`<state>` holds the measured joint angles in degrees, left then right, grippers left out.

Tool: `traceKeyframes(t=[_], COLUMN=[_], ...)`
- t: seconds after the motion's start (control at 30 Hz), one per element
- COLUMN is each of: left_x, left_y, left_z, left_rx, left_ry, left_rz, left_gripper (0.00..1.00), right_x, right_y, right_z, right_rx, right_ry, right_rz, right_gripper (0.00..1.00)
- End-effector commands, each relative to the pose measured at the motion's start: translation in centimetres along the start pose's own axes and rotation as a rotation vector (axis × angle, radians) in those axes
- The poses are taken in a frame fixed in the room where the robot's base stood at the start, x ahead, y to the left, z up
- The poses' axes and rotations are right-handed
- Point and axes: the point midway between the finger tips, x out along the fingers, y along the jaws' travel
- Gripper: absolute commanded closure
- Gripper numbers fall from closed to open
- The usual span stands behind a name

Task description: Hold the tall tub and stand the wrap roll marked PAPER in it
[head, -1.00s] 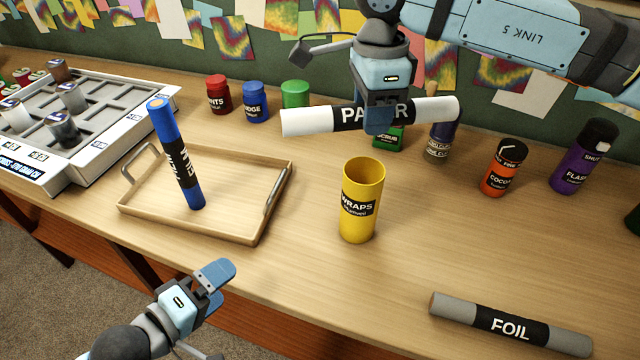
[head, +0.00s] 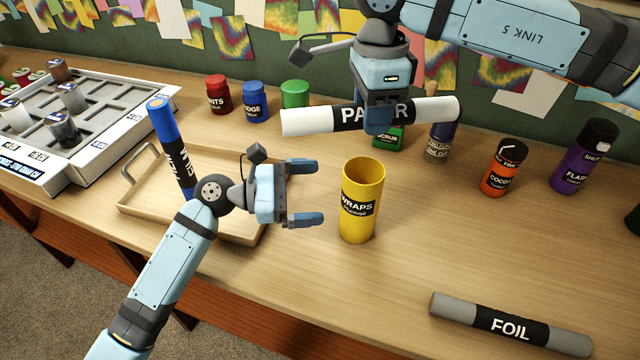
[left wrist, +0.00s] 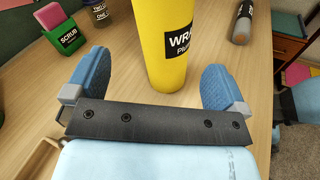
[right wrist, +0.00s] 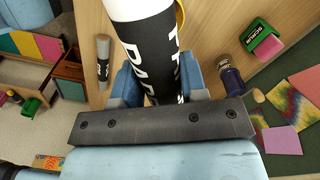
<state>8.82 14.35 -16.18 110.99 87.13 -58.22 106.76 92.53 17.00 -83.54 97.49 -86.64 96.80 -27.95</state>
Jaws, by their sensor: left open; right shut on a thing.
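The tall yellow tub (head: 361,222), marked WRAPS, stands upright on the table with its open mouth up. My left gripper (head: 306,192) is open just left of the tub, its fingers pointing at it. In the left wrist view the tub (left wrist: 165,45) shows ahead, between the two open fingers (left wrist: 150,85). My right gripper (head: 378,125) is shut on the white wrap roll marked PAPER (head: 305,121) around its middle. The roll is held roughly level, above and behind the tub. The roll (right wrist: 140,40) also shows between the fingers in the right wrist view.
A wooden tray (head: 262,168) holds a blue roll (head: 165,122) standing tilted, partly behind my left arm. A grey FOIL roll (head: 470,309) lies at front right. An orange COCOA jar (head: 503,170) and a purple flask (head: 584,158) stand right. Table around the tub is clear.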

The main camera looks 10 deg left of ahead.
Motion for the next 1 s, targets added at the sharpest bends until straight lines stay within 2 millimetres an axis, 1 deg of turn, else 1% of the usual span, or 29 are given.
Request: traceKeyframes(t=[0.03, 0.1, 0.2, 0.27, 0.37, 0.6, 0.7, 0.83, 1.0], left_x=[0.6, 1.3, 2.0, 2.4, 3.4, 7.0, 8.2, 9.2, 9.5], left_y=[0.6, 0.8, 0.8, 0.7, 0.6, 0.1, -0.1, -0.2, -0.3], left_z=[0.5, 0.8, 0.7, 0.7, 0.8, 1.1, 1.2, 1.3, 1.3], left_rx=[-0.043, -0.125, -0.219, -0.247, -0.259, -0.258, -0.257, -0.256, -0.256], left_ry=[-0.024, -0.049, -0.067, -0.072, -0.075, -0.074, -0.074, -0.073, -0.072], left_rz=[-0.036, -0.084, -0.128, -0.139, -0.145, -0.143, -0.142, -0.141, -0.14], left_gripper=[0.0, 0.0, 0.0, 0.0, 0.0, 0.0, 0.0, 0.0, 0.0], right_x=[0.0, 0.0, 0.0, 0.0, 0.0, 0.0, 0.0, 0.0, 0.0], right_y=[0.0, 0.0, 0.0, 0.0, 0.0, 0.0, 0.0, 0.0, 0.0], right_z=[0.0, 0.0, 0.0, 0.0, 0.0, 0.0, 0.0, 0.0, 0.0], right_rx=[0.0, 0.0, 0.0, 0.0, 0.0, 0.0, 0.0, 0.0, 0.0], right_ry=[0.0, 0.0, 0.0, 0.0, 0.0, 0.0, 0.0, 0.0, 0.0], right_rz=[0.0, 0.0, 0.0, 0.0, 0.0, 0.0, 0.0, 0.0, 0.0], right_gripper=[0.87, 0.87, 0.87, 0.87, 0.87, 0.87, 0.87, 0.87, 0.87])
